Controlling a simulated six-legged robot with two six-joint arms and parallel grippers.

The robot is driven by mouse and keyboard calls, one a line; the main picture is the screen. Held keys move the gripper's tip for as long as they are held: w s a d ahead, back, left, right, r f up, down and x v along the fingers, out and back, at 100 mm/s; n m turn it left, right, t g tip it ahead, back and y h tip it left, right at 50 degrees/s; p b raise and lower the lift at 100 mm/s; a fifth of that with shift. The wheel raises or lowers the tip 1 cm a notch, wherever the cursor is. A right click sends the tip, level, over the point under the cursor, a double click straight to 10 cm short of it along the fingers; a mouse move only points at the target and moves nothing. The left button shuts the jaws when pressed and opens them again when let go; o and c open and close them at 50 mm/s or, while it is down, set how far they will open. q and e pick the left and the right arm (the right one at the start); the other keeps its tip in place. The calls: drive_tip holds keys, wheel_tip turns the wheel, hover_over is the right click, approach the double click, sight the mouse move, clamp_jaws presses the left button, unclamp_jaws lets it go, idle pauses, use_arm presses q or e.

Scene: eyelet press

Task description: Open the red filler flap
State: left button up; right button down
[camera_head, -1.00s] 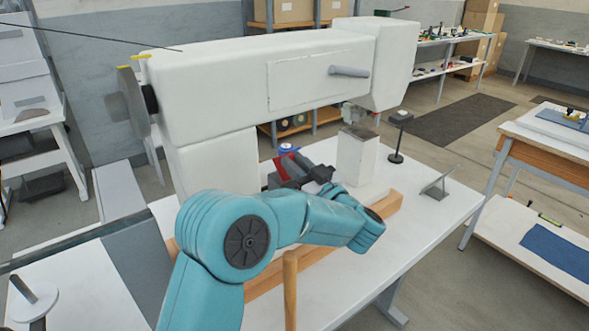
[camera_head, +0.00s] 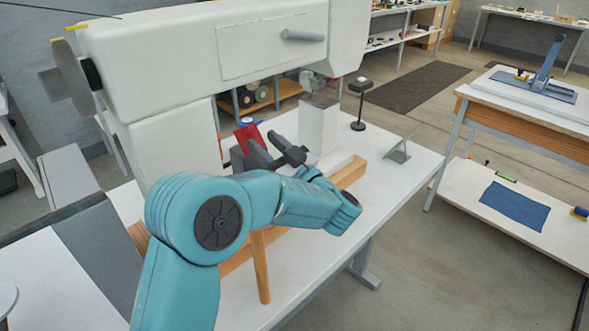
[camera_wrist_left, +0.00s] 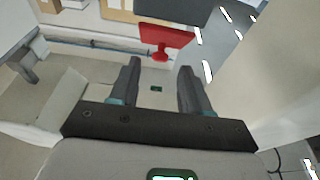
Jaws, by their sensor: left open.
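The red flap (camera_head: 250,137) is a small tilted red plate beside the lower body of the big white press (camera_head: 205,60), under its arm. In the left wrist view the red flap (camera_wrist_left: 166,37) is a flat plate with a short red piece below it, just beyond my fingertips. My left gripper (camera_head: 274,147) has dark fingers in front of the flap and partly hides its lower part. In the wrist view my left gripper (camera_wrist_left: 160,66) is open, with nothing between its fingers. I cannot tell whether a finger touches the flap. My right gripper is not in view.
A white post (camera_head: 318,128) stands right of my gripper under the press head. A wooden rail (camera_head: 347,173) runs along the white table (camera_head: 400,165). A black stand (camera_head: 359,100) and a small grey bracket (camera_head: 398,152) stand at the right. The table's right part is mostly clear.

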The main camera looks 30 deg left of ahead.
use_arm(q)
drive_tip(key=b+v, duration=1.2)
drive_tip(key=v, duration=0.1)
drive_tip(key=shift+d, duration=0.1)
